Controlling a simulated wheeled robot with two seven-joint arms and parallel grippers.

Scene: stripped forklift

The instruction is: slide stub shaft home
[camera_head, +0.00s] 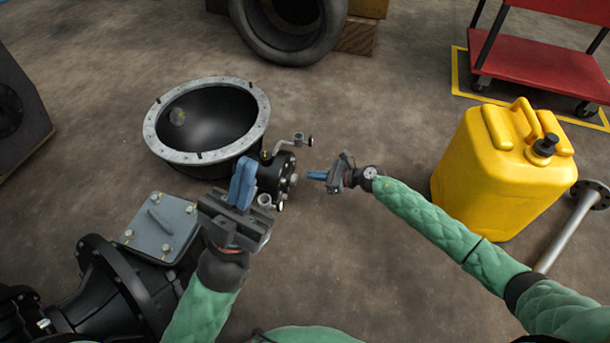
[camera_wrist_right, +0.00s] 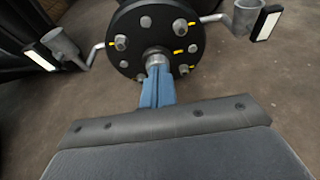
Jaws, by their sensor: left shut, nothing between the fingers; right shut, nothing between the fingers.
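The stub shaft (camera_wrist_right: 157,56) is a short silver stub in the centre of a round black flange (camera_wrist_right: 185,35) with bolts and yellow marks. In the head view the shaft end (camera_head: 294,179) faces right from the black housing (camera_head: 268,176). My right gripper (camera_head: 309,175) is shut and empty, its blue fingers pointing left at the shaft with a small gap. In the right wrist view its fingertips (camera_wrist_right: 157,70) overlap the shaft's lower edge. My left gripper (camera_head: 242,183) is shut and empty, its blue fingers upright beside the housing and hiding part of it. How deep the shaft sits is unclear.
Two cranked arms with cups (camera_wrist_right: 62,44) (camera_wrist_right: 247,15) flank the flange. A large black bowl with a grey bolted rim (camera_head: 150,128) lies behind the housing. Open floor (camera_head: 370,110) lies behind my right gripper.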

